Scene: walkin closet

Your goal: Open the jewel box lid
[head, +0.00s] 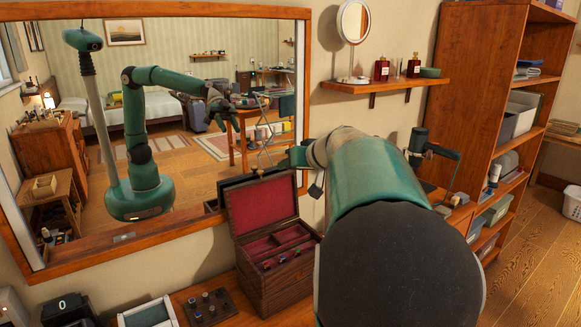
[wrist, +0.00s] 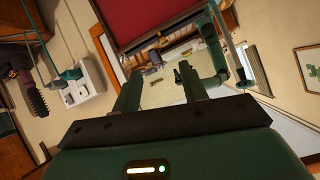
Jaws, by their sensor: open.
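The dark wooden jewel box (head: 275,289) stands on the dresser below the wall mirror. Its lid (head: 262,206) is raised, standing near upright and leaning back toward the mirror, with the red lining facing out. Red compartments and several small pieces of jewellery show inside. In the wrist view the red-lined lid (wrist: 160,16) fills the top centre, beyond the fingers. My gripper (wrist: 160,88) is open, with nothing between its two fingers. In the head view it is near the lid's upper right, largely hidden by my arm; I cannot tell whether it touches the lid.
The wall mirror (head: 120,228) is close behind the box and reflects my arm and the room. A ring stand (head: 210,306) sits left of the box. A small shelf (head: 385,85) with bottles and a round mirror hangs above. A tall shelf unit (head: 489,90) stands right.

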